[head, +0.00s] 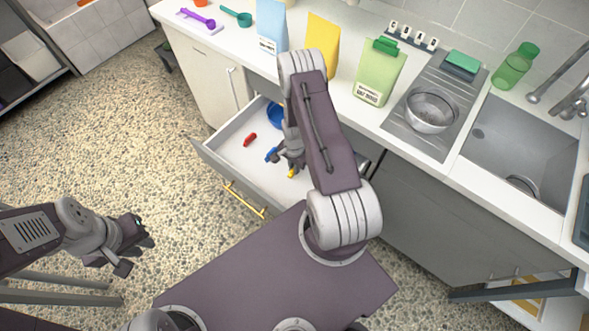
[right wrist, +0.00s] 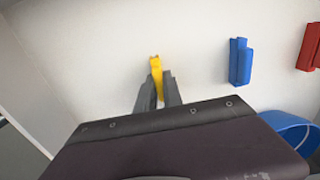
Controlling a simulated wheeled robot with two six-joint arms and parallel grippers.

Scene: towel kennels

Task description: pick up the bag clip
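Inside the open drawer (head: 222,160), my right gripper (head: 287,160) points down at a yellow bag clip (head: 291,173). In the right wrist view the yellow clip (right wrist: 156,66) stands between the two grey fingertips (right wrist: 159,88), which appear to press on both its sides. Its far end sticks out past the fingers, and it seems to be still at the drawer floor. A blue clip (head: 271,155) and a red clip (head: 249,139) lie apart from it in the drawer. My left gripper (head: 136,243) is open and empty over the floor.
A blue round container (head: 276,115) is at the drawer's back. On the counter above stand a light-blue bag (head: 271,28), a yellow bag (head: 321,45) and a green bag (head: 380,75). A metal strainer (head: 430,110) sits beside the sink (head: 520,150).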

